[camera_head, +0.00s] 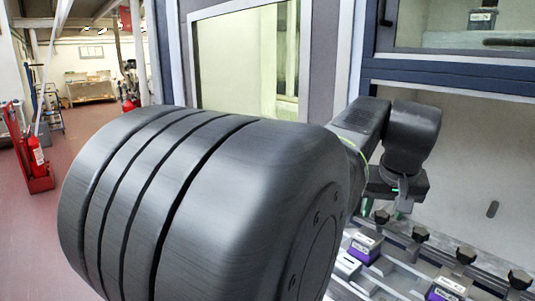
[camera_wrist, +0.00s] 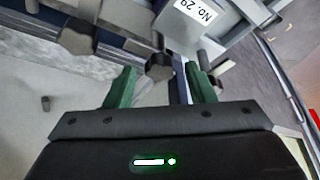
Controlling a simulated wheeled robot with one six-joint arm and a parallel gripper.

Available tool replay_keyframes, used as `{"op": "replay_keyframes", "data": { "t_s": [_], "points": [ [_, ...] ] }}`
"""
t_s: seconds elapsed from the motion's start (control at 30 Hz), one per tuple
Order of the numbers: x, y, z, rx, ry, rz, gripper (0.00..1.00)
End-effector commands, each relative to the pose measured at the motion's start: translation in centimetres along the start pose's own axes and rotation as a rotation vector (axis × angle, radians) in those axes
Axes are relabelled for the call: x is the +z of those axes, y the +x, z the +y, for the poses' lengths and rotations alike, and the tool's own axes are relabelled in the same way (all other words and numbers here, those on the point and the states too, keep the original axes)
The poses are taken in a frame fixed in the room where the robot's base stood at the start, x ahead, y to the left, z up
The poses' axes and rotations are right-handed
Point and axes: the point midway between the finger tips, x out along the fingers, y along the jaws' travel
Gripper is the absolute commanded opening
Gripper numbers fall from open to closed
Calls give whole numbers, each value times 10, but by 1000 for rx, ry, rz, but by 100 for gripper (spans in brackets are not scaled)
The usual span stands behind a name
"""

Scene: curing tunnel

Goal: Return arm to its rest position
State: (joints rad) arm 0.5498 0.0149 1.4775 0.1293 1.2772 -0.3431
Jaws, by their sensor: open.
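My arm fills much of the head view, and its large dark link hides the middle of the scene. My gripper (camera_head: 386,207) is beyond it at the right, above a metal rack (camera_head: 402,274); its fingertips are small and partly hidden there. In the wrist view my gripper (camera_wrist: 161,82) shows two green fingers spread apart. Nothing is clearly held between them. A black knob (camera_wrist: 159,67) appears near the gap, but I cannot tell how far away it is.
Purple boxes with white labels (camera_head: 365,246) and black knobs (camera_head: 466,254) line the rack. A white label reading "No. 29" (camera_wrist: 195,12) is at the top of the wrist view. A window (camera_head: 245,60) stands behind my arm. A fire extinguisher (camera_head: 38,157) stands left; red floor there is open.

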Motion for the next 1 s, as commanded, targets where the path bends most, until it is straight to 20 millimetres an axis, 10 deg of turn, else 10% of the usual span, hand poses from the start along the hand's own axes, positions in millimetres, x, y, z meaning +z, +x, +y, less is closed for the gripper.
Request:
{"op": "replay_keyframes", "data": {
  "t_s": [0.53, 1.0],
  "points": [
    [0, -10, 0, 0, 0, 1, 50],
    [-1, -99, 0, 1, 0, 5, 50]
  ]
}}
